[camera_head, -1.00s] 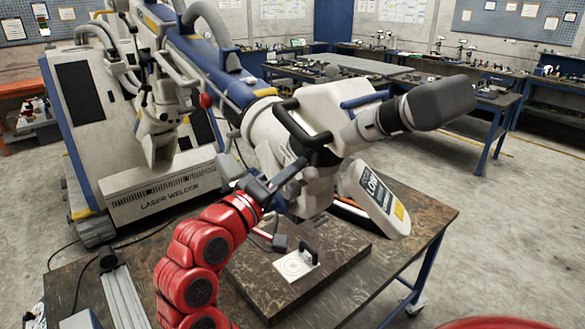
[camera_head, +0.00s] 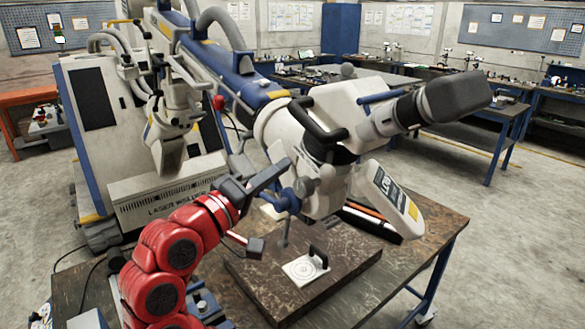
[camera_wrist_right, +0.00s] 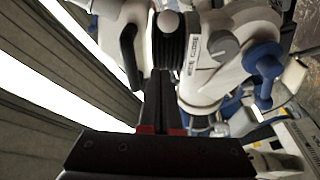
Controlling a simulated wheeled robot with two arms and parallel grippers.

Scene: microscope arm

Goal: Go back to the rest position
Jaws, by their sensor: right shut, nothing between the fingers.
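My right arm is the red one in the head view. Its dark right gripper (camera_head: 284,167) is shut and empty, pointing up and right beside the white microscope head (camera_head: 345,110). I cannot tell from the head view whether it touches the microscope. In the right wrist view the two dark fingers of the right gripper (camera_wrist_right: 168,76) lie together with nothing between them. The white microscope body (camera_wrist_right: 228,62) fills the space beyond the fingertips. My left gripper is not in view.
A dark worktable (camera_head: 420,238) carries a thick board (camera_head: 270,290) with a small white plate (camera_head: 305,268) and black handle on it. The white laser welder cabinet (camera_head: 95,130) stands behind at left. Open floor (camera_head: 510,240) lies to the right.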

